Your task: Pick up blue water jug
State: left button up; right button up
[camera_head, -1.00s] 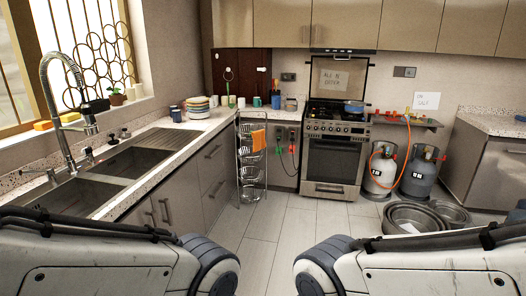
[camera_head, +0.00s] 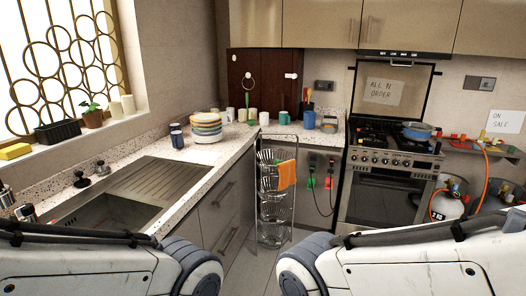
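A blue container (camera_head: 309,119) stands on the counter in the back corner, left of the stove. It is small in view, and I cannot tell whether it is a water jug. Two dark blue cups or jars (camera_head: 177,137) stand on the counter left of a stack of plates. A blue pan (camera_head: 418,131) sits on the stove. Parts of both my arms show along the bottom edge, far from these things. Neither of my grippers is in view.
The counter (camera_head: 225,148) runs from the sink (camera_head: 110,200) to the back corner. A stack of coloured plates (camera_head: 206,127) and several mugs stand on it. A wire rack (camera_head: 272,200) with an orange cloth stands below. The stove (camera_head: 390,170) is at right. Gas cylinders stand beyond it.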

aim_at(310, 117)
jog(key=z, duration=0.15)
jog(key=i, duration=2)
jog(key=z, duration=0.65)
jog(key=i, duration=2)
jog(key=z, duration=0.35)
